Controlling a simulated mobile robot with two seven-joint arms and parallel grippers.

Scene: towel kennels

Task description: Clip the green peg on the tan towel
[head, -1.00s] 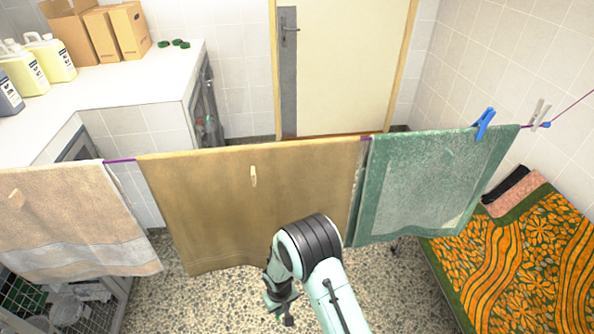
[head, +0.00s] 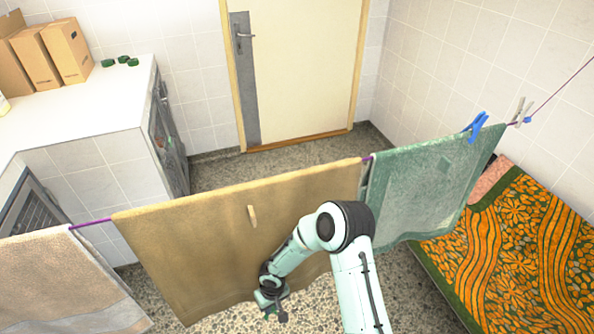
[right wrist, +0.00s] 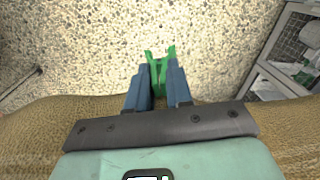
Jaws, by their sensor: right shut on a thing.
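The tan towel (head: 195,250) hangs over the purple line in the middle of the head view. A small pale piece (head: 252,216) shows on its face; I cannot tell what it is. My right gripper (head: 272,306) is low in front of the towel, near its bottom hem, well below the line. In the right wrist view its blue fingers (right wrist: 159,85) are shut on the green peg (right wrist: 160,64), whose prongs point away from the gripper. Tan cloth (right wrist: 30,133) shows behind the gripper there. My left gripper is not in view.
A beige towel (head: 50,275) hangs to the left and a green towel (head: 425,185) to the right. A blue peg (head: 476,126) grips the green one. A grey-white peg (head: 519,110) sits farther along the line. Several green items (head: 123,60) lie on the white counter (head: 85,105).

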